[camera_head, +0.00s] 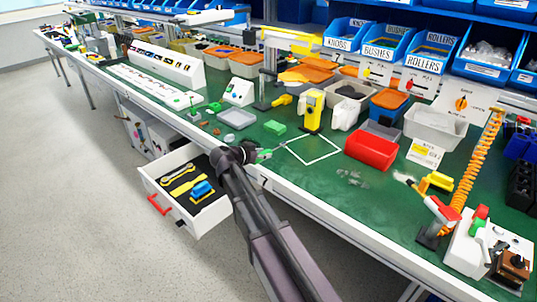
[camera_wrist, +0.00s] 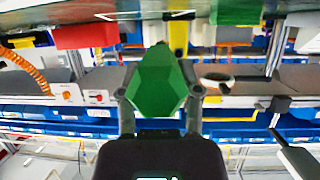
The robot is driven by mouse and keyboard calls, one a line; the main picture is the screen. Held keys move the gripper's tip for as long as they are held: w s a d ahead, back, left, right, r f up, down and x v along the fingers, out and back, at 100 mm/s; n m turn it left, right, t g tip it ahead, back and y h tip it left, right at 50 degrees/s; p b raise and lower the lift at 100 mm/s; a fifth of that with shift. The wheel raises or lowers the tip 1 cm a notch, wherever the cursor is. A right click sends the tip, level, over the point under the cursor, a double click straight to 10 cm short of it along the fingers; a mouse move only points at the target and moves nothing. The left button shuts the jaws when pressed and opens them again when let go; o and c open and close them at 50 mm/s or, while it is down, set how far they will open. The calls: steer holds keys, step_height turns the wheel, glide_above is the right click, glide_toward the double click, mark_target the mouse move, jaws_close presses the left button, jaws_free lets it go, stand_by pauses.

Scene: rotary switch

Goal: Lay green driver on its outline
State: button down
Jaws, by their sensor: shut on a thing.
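My gripper (camera_head: 262,153) is at the front edge of the green bench top, just left of a white-lined square. It is shut on the green driver (camera_wrist: 157,82), whose faceted green handle fills the space between the two fingers in the wrist view. In the head view only a small part of the driver (camera_head: 282,147) shows beyond the fingers, pointing toward the square. The white-lined square (camera_head: 318,160) is empty on the bench top. I cannot make out a driver-shaped outline.
An open drawer (camera_head: 200,205) with a yellow wrench and a blue item juts out left of my arm. A yellow device (camera_head: 313,108) stands behind the square. A red bin (camera_head: 370,150) stands to its right. A green block (camera_head: 275,127) lies behind my gripper.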

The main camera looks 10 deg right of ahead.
mark_target(266, 149)
steer(key=shift+w+d+f, duration=0.1)
steer(key=shift+w+d, duration=0.3)
steer(key=shift+w, duration=0.3)
steer(key=shift+w+d+f, duration=0.1)
steer(key=shift+w+d, duration=0.3)
steer(key=shift+w, duration=0.3)
steer(key=shift+w+d, duration=0.25)
steer(key=shift+w, duration=0.25)
steer(key=shift+w+d+f+b, duration=0.25)
steer(key=shift+w+f+b, duration=0.1)
steer(key=shift+f+b, duration=0.15)
steer(key=shift+w+d+f+b, duration=0.2)
steer(key=shift+w+f+b, duration=0.15)
steer(key=shift+b, duration=0.2)
steer(key=shift+s+f+b, duration=0.1)
steer(key=shift+f+b, duration=0.65)
steer(key=shift+f, duration=0.05)
steer(key=shift+f, duration=0.2)
steer(key=shift+c, duration=1.5)
jaws_free()
